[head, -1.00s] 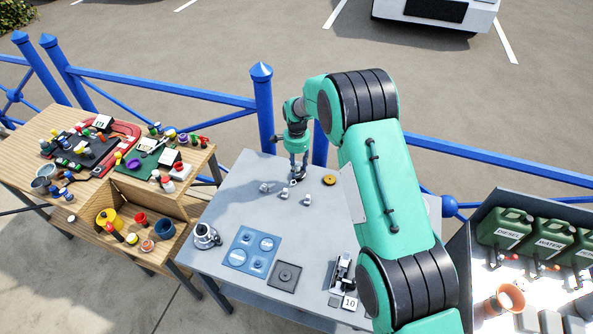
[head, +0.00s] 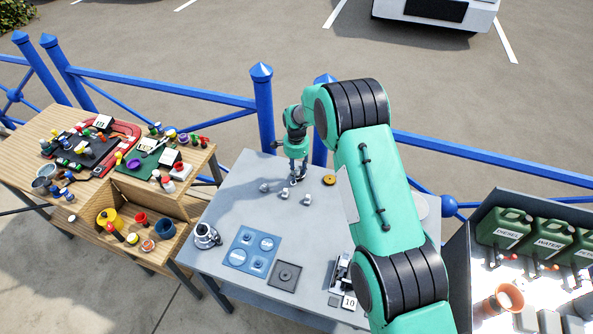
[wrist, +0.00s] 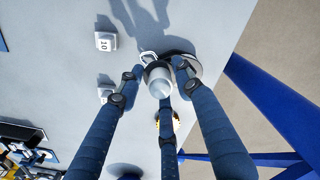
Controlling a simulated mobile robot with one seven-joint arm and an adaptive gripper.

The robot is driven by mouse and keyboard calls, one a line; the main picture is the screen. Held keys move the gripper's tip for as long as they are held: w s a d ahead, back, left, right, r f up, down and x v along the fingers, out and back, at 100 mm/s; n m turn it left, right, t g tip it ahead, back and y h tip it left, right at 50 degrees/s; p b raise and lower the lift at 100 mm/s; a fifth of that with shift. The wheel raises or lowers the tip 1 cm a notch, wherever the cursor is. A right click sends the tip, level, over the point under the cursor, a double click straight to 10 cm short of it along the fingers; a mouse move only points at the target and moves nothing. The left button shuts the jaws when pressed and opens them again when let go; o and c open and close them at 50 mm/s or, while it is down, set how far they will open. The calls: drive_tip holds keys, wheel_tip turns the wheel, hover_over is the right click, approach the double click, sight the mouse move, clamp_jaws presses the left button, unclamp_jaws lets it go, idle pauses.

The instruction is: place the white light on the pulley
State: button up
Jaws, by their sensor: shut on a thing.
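My gripper (wrist: 157,80) has several dark blue fingers closed around a small white-grey cylinder, the white light (wrist: 160,84). Under and beside it, in the wrist view, a dark and silver round thing with a metal loop, seemingly the pulley (wrist: 194,68), rests on the grey table. The light overlaps it in this view; I cannot tell whether they touch. In the head view my gripper (head: 298,177) points down near the table's far edge, and the light is too small to make out.
A yellow-brown disc (head: 329,180) lies to the right. A blue panel (head: 238,259) and a dark square plate (head: 285,276) lie nearer. A blue railing (head: 180,88) runs behind.

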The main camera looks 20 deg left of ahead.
sight(296, 167)
drive_tip(key=shift+f, duration=0.2)
drive_tip(key=o, duration=1.1)
drive_tip(key=shift+r, duration=0.15)
wheel_tip(296, 167, up, 12)
drive_tip(key=shift+b, duration=0.45)
idle(0.6)
